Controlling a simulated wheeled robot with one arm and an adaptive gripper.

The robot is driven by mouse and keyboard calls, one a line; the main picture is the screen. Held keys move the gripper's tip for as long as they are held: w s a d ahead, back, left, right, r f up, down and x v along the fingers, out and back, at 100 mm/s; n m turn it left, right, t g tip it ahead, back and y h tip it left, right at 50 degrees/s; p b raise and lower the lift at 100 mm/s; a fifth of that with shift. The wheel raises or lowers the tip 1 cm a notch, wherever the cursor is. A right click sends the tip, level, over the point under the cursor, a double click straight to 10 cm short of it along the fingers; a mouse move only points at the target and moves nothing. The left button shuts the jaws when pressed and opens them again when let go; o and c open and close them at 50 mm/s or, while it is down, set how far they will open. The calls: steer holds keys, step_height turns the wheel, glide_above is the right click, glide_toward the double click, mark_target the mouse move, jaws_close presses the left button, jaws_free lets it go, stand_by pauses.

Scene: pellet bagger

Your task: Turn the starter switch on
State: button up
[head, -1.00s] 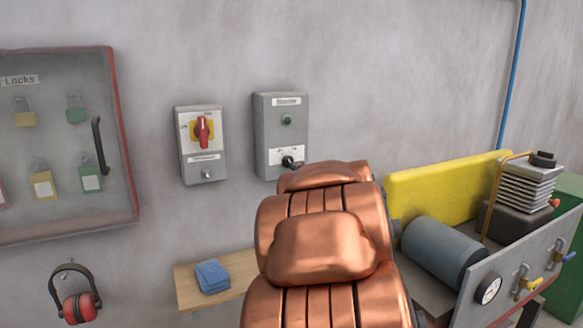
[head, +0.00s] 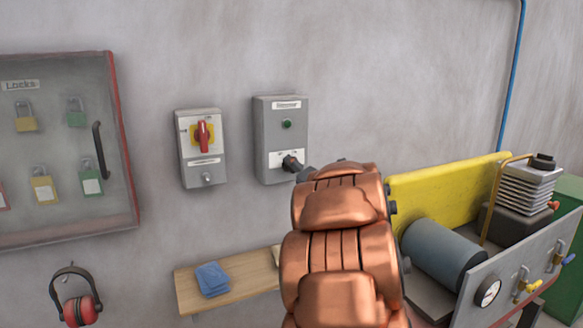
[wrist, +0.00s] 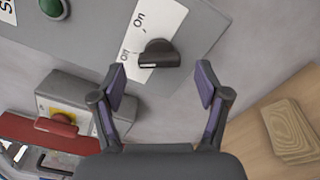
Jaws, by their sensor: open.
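The starter switch is a black rotary knob (wrist: 160,53) on a white plate (wrist: 157,22) marked "Off" and "On". In the wrist view its bar lies nearly level, with its left end toward "Off". It sits low on the grey starter box (head: 281,135), which has a green button (head: 287,124) above it. In the wrist view my gripper (wrist: 160,80) is open, with one finger to each side below the knob. Nothing is between the fingers, and no contact shows. In the head view my copper arm hides most of the gripper, and the dark knob (head: 291,163) shows just left of it.
A grey box with a red rotary switch (head: 203,136) is mounted left of the starter box. Below is a wooden shelf (head: 245,277) with a blue cloth (head: 212,278). A locks cabinet (head: 60,150) is at left, and machinery with a blue-grey cylinder (head: 440,252) at right.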

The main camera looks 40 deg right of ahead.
steer(key=shift+x, duration=1.3)
steer(key=c, duration=1.2)
steer(key=shift+o, duration=0.2)
steer(key=shift+m+p, duration=0.3)
steer(key=m+p, duration=0.1)
steer(key=m, duration=0.4)
steer(key=shift+m, duration=0.3)
steer(key=m+p, duration=0.2)
steer(key=m, duration=0.3)
steer(key=shift+m, duration=0.3)
